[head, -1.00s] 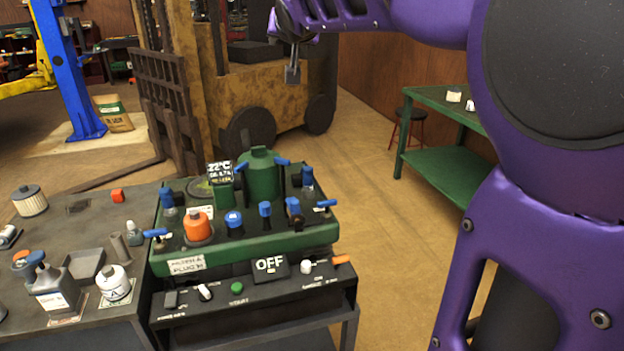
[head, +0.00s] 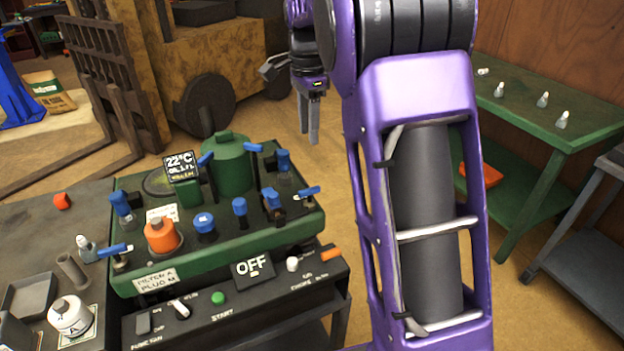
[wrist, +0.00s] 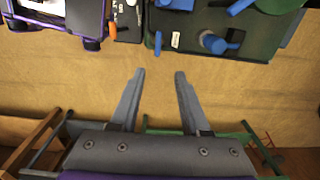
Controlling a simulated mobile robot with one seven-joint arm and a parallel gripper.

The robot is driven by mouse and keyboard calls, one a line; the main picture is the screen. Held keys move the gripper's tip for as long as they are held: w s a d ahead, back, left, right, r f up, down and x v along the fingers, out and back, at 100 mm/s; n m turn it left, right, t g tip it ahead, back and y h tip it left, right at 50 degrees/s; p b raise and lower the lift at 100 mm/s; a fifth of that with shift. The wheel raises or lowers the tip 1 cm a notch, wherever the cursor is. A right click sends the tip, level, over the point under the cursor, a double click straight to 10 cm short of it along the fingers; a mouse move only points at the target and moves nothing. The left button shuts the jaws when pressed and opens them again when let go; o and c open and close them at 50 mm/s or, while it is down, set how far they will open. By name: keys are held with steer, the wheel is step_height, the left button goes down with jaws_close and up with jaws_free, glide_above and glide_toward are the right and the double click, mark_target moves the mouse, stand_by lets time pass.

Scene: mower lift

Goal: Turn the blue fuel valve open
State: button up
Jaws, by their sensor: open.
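Several blue handles and caps stand on the green mower unit (head: 215,242). They include a blue lever (head: 308,191) at its right corner, a blue lever (head: 115,249) at its left corner, and a blue knob (head: 204,222) near the middle. I cannot tell which is the fuel valve. My gripper (head: 309,125) hangs behind and right of the unit, apart from it. In the wrist view its two fingers (wrist: 159,73) are spread with nothing between them. Beyond their tips the green unit's edge shows, with a blue lever (wrist: 158,42) and a blue knob (wrist: 213,43).
An orange cap (head: 162,238) and a green cylinder (head: 228,165) stand among the blue handles. A control panel reading OFF (head: 252,266) is in front. A green table (head: 560,133) stands at right, a forklift (head: 215,60) behind. Floor is clear between.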

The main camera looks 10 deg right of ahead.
mark_target(309, 189)
step_height(309, 189, down, 18)
steer(key=b, duration=0.3)
steer(key=shift+s+r, duration=0.1)
steer(key=shift+r, duration=0.1)
jaws_close()
